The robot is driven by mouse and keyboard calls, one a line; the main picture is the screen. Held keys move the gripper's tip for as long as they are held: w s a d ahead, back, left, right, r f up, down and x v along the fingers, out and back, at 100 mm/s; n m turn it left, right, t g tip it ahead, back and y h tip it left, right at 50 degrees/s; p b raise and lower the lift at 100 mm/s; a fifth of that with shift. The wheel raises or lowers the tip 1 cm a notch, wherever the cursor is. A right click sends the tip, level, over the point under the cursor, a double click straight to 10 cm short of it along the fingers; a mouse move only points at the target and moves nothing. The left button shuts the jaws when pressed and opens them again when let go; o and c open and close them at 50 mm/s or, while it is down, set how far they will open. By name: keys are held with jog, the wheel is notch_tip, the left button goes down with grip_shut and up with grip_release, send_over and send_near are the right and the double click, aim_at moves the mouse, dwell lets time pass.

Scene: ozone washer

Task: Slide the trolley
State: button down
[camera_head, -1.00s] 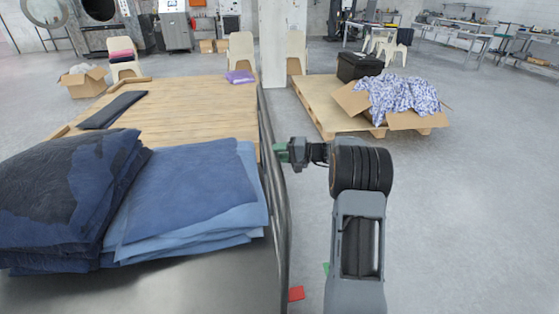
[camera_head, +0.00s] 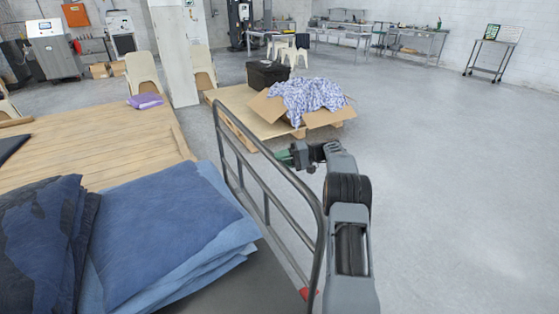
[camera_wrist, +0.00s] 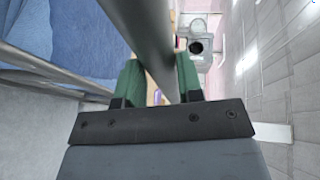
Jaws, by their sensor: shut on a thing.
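The trolley is a metal cart with a grey tubular side rail (camera_head: 262,182) and a dark flat deck (camera_head: 245,290). It carries stacks of folded blue fabric (camera_head: 165,225). My gripper (camera_head: 288,157) is at the rail on the trolley's right side. In the wrist view its green fingers (camera_wrist: 160,85) stand on either side of the grey tube (camera_wrist: 145,35) and are shut on it. The blue fabric (camera_wrist: 60,40) shows at the upper left of the wrist view. The trolley's wheels are hidden.
A wooden table or platform (camera_head: 100,140) lies just beyond the trolley at left. A pallet (camera_head: 245,105) with an open box of patterned cloth (camera_head: 305,97) and a black crate (camera_head: 268,73) stands ahead. A white pillar (camera_head: 175,50) rises behind. The floor (camera_head: 450,180) at right is clear.

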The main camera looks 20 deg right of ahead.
jog(key=shift+f, duration=0.45)
jog(key=c, duration=1.2)
grip_release()
jog(key=shift+d, duration=0.1)
jog(key=o, duration=0.4)
jog(key=shift+w+d, duration=0.1)
jog(key=shift+w, duration=0.05)
jog(key=shift+r, duration=0.1)
jog(key=shift+p+v, duration=3.35)
jog(key=shift+v, duration=2.65)
